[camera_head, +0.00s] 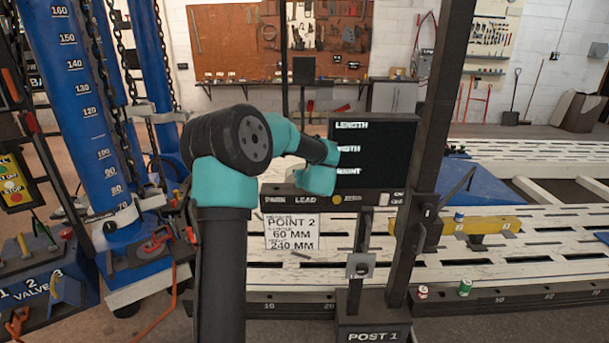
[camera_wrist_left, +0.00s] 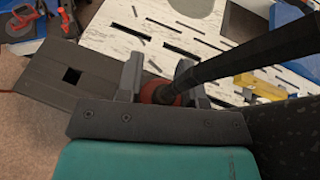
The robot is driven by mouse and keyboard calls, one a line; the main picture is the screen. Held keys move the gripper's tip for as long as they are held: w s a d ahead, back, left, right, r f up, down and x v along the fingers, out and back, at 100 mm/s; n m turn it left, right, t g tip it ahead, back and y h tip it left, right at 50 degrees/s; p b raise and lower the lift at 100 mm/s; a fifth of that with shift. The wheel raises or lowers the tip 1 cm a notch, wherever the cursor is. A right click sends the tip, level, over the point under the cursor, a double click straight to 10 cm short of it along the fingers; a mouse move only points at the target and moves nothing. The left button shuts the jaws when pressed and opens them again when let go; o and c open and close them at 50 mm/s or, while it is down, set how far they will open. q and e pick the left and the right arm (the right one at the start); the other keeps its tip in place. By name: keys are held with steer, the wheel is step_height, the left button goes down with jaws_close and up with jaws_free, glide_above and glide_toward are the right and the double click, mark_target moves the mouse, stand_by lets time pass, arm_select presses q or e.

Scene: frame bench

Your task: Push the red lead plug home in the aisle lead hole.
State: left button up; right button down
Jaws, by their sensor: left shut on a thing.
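In the left wrist view my left gripper (camera_wrist_left: 159,68) is shut on the red lead plug (camera_wrist_left: 147,93), which shows between its two grey fingers. A thick black lead (camera_wrist_left: 240,50) runs from the plug to the upper right. A dark plate with a square hole (camera_wrist_left: 72,75) lies left of the fingers, apart from the plug; I cannot tell whether it is the aisle lead hole. In the head view my left arm reaches to the console (camera_head: 375,150); its jaws and the plug are hidden there. My right gripper is in neither view.
A ledge marked PARK LEAD (camera_head: 292,200) runs under the console screen. A POINT 2 sign (camera_head: 292,233) hangs below it. A small grey plate (camera_head: 360,266) sits on the post. Blue columns (camera_head: 75,110) stand left; a white slatted bench (camera_head: 520,265) stretches right.

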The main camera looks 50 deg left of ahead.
arm_select(q)
steer(key=shift+f, duration=0.15)
steer(key=o, duration=1)
steer(key=shift+d, duration=0.1)
steer(key=v, duration=1.7)
steer(key=shift+d, duration=0.1)
